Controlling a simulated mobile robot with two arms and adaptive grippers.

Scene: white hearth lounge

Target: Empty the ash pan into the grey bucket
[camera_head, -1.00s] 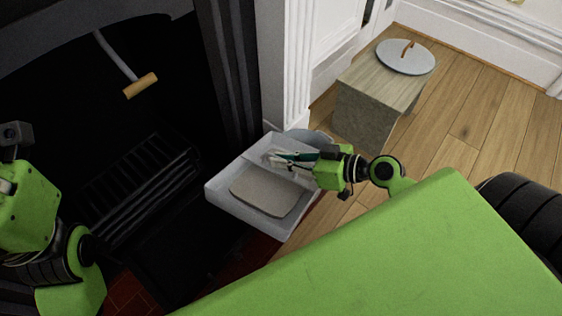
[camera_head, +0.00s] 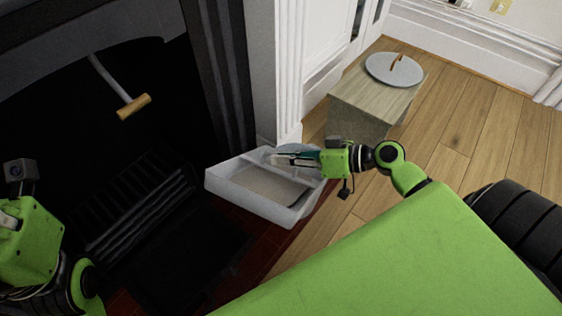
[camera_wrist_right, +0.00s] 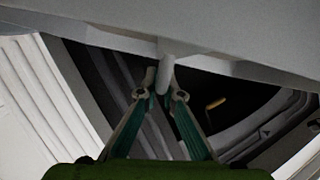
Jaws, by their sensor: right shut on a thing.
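The ash pan (camera_head: 228,187) is a pale grey open tray in the middle of the head view, held up in front of the fireplace and tilted. A flat grey-beige slab of ash (camera_head: 268,186) lies inside it. My right gripper (camera_head: 282,159) is shut on the pan's handle, and in the right wrist view the fingertips close around the pale handle (camera_wrist_right: 165,76) below the pan wall. The grey bucket cannot be clearly made out; the pan and gripper cover the area near the hearth's right side. My left gripper body (camera_head: 32,242) is at the left edge, its fingers not visible.
The dark fireplace with a slatted grate (camera_head: 140,205) is at left, with a wooden-handled tool (camera_head: 133,106) hanging in it. Open wooden floor (camera_head: 465,130) is at right.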

